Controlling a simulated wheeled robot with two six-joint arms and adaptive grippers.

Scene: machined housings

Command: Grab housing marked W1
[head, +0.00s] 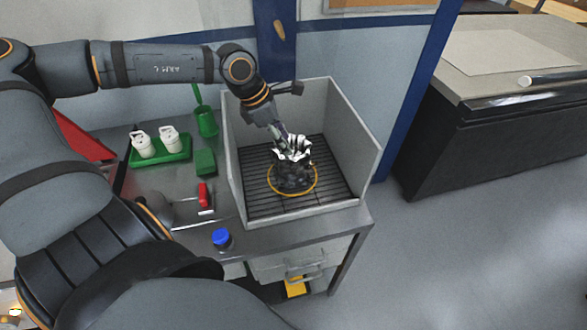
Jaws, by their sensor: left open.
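My left arm comes in from the left and reaches down into a grey open-topped box (371,135) on the bench. My left gripper (290,143) is open, at the top of a shiny silver-white part (292,153) in the middle of the box. The fingers and the part overlap, so I cannot tell whether they touch. Dark lumpy material (291,179) lies beneath the part, inside a yellow ring (315,184). Two white pieces (143,146) (169,140) stand on a green tray (161,154) left of the box. No W1 marking is readable. My right gripper is not in view.
The box walls rise around the slatted floor (250,205). Left of it are a green cup (206,122), a green block (204,162) and a red-handled tool (204,194). A blue-capped jar (221,238) stands near the front edge. Open floor (440,250) lies right.

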